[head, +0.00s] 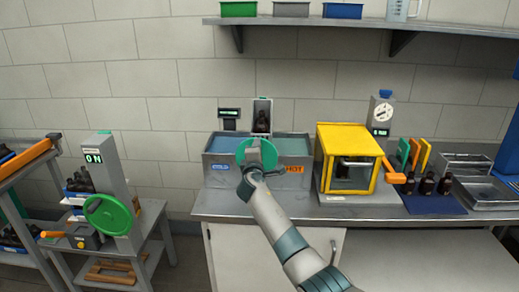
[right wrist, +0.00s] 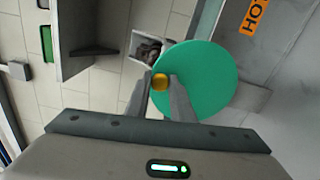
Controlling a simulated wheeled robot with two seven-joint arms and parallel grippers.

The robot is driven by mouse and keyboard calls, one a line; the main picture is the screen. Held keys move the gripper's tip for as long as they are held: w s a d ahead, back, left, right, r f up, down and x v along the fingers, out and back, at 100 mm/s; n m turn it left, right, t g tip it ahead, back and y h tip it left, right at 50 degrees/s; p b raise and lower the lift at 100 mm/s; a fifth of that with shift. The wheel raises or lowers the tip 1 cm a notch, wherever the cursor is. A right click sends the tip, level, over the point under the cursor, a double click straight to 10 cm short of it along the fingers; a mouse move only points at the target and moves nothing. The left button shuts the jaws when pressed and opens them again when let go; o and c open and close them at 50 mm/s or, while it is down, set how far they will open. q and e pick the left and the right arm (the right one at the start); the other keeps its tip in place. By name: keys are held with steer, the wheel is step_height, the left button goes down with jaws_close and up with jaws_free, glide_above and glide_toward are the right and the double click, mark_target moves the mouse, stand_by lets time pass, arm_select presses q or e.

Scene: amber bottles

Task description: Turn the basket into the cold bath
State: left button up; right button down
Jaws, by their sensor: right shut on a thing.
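The bath (head: 222,171) is a grey double tank with blue water, a blue label on its left half and an orange HOT label (head: 291,169) on its right half. The basket (head: 263,104) stands raised behind the tank's middle with a dark bottle (head: 262,123) in it. It also shows in the right wrist view (right wrist: 138,43). A green hand wheel (head: 268,152) is at the tank's front. The basket is over neither half clearly. My left gripper is out of view.
A yellow box (head: 324,146) with an orange handle stands right of the bath, then dark bottles (head: 426,184) on a blue mat. A side bench at left carries another green wheel (head: 109,215). A shelf (head: 360,25) hangs above.

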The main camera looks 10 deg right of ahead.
steer(key=shift+w+a+r+n, duration=0.1)
steer(key=shift+a+r+n, duration=0.15)
steer(key=shift+r+n, duration=0.05)
stand_by(0.4)
steer(key=c, duration=1.5)
jaws_free()
steer(key=shift+c, duration=0.2)
steer(key=shift+f, duration=0.2)
steer(key=b+v, duration=0.3)
steer(key=v, duration=1.4)
